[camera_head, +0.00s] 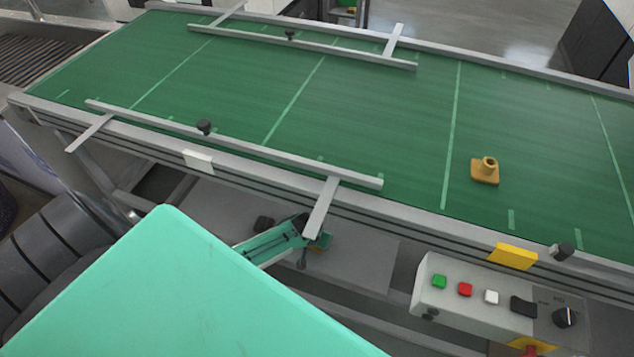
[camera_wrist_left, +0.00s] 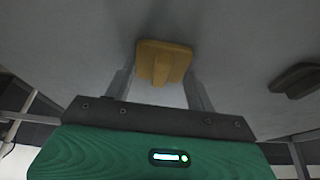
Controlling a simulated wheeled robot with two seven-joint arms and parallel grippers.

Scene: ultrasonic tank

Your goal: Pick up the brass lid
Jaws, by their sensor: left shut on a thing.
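The brass lid (camera_wrist_left: 163,64) is a square, yellow-brown plate with a raised ridge, seen in the left wrist view between the two fingers. My left gripper (camera_wrist_left: 160,92) is shut on it, one finger at each side. In the head view my left gripper (camera_head: 318,238) is low beside the conveyor, above a grey shelf. Only a small yellowish bit of the lid shows there, with the conveyor's side bracket partly in front. Whether the lid touches the shelf cannot be told. My right gripper is in neither view.
A similar yellow-brown piece with a hollow round stub (camera_head: 485,172) stands on the green conveyor belt (camera_head: 390,120). A metal guide rail (camera_head: 240,146) and its bracket (camera_head: 321,207) overhang near my gripper. A control box (camera_head: 480,292) is at right. A dark object (camera_wrist_left: 297,78) lies on the shelf.

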